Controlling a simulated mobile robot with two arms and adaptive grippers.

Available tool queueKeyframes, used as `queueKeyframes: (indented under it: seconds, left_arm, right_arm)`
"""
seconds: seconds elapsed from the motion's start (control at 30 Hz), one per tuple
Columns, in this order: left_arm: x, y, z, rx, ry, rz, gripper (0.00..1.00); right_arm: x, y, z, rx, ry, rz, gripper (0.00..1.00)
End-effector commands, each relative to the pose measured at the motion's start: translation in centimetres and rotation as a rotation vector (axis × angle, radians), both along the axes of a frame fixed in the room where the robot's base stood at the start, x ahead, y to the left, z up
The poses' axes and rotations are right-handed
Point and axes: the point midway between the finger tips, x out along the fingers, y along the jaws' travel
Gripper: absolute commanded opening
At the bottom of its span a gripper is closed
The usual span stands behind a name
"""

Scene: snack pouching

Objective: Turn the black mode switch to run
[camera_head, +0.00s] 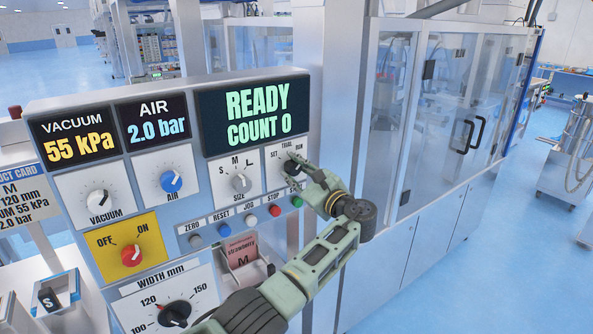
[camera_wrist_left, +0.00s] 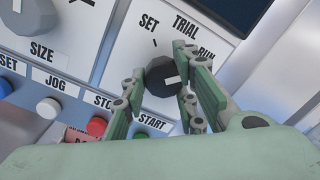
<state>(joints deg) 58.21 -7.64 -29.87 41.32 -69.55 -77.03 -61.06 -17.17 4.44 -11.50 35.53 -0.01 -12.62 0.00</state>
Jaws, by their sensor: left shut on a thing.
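The black mode switch (camera_wrist_left: 160,73) is a round knob on the white plate marked SET, TRIAL and RUN. In the left wrist view its white pointer line lies nearly level on its right half, below the RUN label; I cannot tell exactly which mark it meets. My left gripper (camera_wrist_left: 156,98) has its green fingers on either side of the knob, shut on it. In the head view my left gripper (camera_head: 299,173) reaches the panel's right side and partly hides the switch and the RUN label. My right gripper is in neither view.
The display (camera_head: 254,113) reads READY, COUNT 0. The grey size knob (camera_head: 241,184) is left of the switch. The green start button (camera_head: 297,202) and red stop button (camera_head: 274,210) sit just below. A glass-doored cabinet (camera_head: 432,120) stands to the right.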

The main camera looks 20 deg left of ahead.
Motion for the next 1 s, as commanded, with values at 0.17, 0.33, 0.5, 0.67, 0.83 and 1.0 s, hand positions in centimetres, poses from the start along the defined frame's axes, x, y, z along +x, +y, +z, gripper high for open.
queueKeyframes:
  seconds: [0.17, 0.33, 0.5, 0.67, 0.83, 1.0]
  left_arm:
    - [-0.25, 0.48, -1.01, -0.003, 0.019, 0.014, 0.01]
    - [-0.25, 0.5, -1.01, -0.003, 0.019, 0.014, 0.31]
    - [-0.21, 0.43, -0.88, -0.003, 0.017, 0.011, 0.4]
    - [-0.15, 0.33, -0.65, -0.002, 0.011, 0.009, 0.4]
    - [-0.11, 0.24, -0.48, -0.002, 0.009, 0.006, 0.4]
    - [-0.38, -0.3, -0.45, 0.0, 0.008, 0.004, 0.4]
  right_arm:
    - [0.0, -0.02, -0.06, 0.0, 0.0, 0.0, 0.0]
    - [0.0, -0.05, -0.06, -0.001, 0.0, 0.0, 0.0]
    - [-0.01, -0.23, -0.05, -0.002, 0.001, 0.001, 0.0]
    - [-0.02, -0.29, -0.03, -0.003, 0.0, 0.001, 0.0]
    - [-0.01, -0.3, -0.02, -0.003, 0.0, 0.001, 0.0]
    - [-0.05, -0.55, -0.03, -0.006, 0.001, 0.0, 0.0]
